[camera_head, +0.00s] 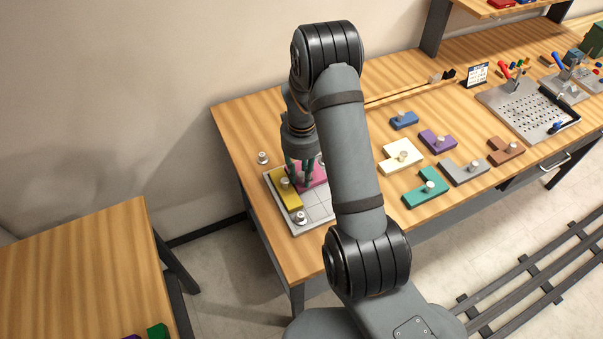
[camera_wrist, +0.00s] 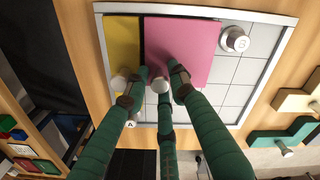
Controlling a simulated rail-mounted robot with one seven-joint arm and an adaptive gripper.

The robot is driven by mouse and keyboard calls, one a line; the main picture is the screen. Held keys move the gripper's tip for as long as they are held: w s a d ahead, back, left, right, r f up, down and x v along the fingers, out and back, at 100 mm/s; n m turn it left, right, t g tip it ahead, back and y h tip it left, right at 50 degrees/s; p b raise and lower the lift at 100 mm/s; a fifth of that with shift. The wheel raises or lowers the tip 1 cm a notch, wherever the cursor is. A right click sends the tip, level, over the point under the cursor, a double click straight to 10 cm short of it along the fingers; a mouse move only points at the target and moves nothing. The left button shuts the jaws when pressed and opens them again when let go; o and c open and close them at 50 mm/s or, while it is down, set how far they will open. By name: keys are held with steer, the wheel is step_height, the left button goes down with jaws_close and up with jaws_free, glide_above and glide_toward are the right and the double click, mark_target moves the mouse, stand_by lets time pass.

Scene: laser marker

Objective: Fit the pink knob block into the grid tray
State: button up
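The pink knob block (camera_wrist: 185,45) is in the grid tray area, beside the yellow block (camera_wrist: 122,40), with a dark gap between them. In the head view the pink block (camera_head: 318,178) is partly behind my arm. My gripper (camera_wrist: 158,80) points down, its green fingers closed in around the pink block's pale knob (camera_wrist: 160,85). The block looks level; whether it is fully seated is hard to tell. The grid tray (camera_wrist: 235,98) has bare squares to the right of and below the pink block. The tray also shows in the head view (camera_head: 318,209).
Round metal weights stand at the tray's corners (camera_wrist: 234,39). Another weight (camera_head: 262,157) is on the table. Teal (camera_head: 425,188), cream (camera_head: 401,156), grey, purple, blue and brown knob blocks lie to the right. A perforated metal plate (camera_head: 525,108) is farther right.

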steer(key=shift+r, duration=0.1)
step_height(320, 180, up, 12)
steer(key=b, duration=0.2)
stand_by(0.6)
step_height(320, 180, down, 12)
steer(key=p, duration=0.2)
steer(key=shift+s+r+p, duration=0.1)
steer(key=shift+r+p, duration=0.15)
steer(key=shift+p, duration=0.05)
steer(key=shift+f, duration=0.15)
steer(key=shift+r+b, duration=0.65)
steer(key=shift+r, duration=0.7)
